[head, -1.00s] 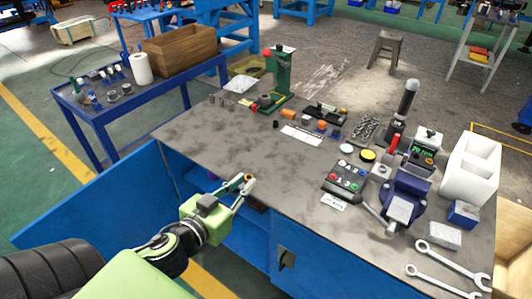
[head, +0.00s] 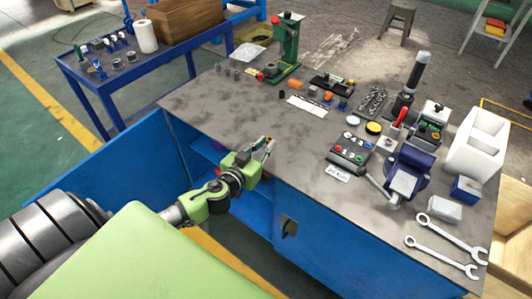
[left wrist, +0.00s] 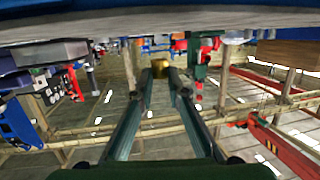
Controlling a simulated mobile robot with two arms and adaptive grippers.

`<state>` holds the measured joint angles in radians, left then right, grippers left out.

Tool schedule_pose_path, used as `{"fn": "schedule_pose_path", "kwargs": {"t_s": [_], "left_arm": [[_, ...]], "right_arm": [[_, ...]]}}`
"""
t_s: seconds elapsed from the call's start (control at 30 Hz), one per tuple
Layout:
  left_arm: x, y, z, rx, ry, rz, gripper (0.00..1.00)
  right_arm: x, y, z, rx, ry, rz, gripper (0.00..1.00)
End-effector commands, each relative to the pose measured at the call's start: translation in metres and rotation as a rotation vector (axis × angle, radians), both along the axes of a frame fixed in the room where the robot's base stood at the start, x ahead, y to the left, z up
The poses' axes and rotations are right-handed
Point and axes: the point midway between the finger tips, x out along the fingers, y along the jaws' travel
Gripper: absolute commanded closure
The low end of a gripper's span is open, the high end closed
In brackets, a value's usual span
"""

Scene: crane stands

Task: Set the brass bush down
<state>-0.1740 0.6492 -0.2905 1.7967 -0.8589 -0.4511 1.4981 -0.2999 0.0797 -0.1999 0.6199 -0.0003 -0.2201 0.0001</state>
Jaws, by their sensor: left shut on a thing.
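My left gripper (head: 267,146) is over the near edge of the grey workbench (head: 235,120), left of the middle of that edge. In the left wrist view its two long fingers (left wrist: 160,75) are shut on the brass bush (left wrist: 160,67), a small gold-coloured piece at the fingertips. In the head view I cannot make the bush out clearly between the fingers. My right gripper is not in view.
The bench top in front of the gripper is bare. Farther back stand a green press (head: 287,48) and a black tray (head: 332,82). To the right are a button box (head: 349,150), a blue vise (head: 408,175) and wrenches (head: 445,245). A blue cart (head: 150,70) stands at the left.

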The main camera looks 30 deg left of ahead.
Motion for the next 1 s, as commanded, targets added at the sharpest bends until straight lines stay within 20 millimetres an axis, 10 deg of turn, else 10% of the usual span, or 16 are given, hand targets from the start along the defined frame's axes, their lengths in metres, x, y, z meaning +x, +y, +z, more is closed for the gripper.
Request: {"fn": "schedule_pose_path", "kwargs": {"t_s": [0.87,0.9,1.0], "left_arm": [[0.010,0.002,-0.048,-0.001,0.001,0.000,1.00],[0.010,0.002,-0.047,0.000,0.002,0.000,0.80],[0.010,0.002,-0.047,0.000,0.002,0.000,0.68]], "right_arm": [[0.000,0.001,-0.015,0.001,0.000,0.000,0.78],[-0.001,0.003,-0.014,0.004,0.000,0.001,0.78],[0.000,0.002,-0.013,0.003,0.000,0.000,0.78]]}}
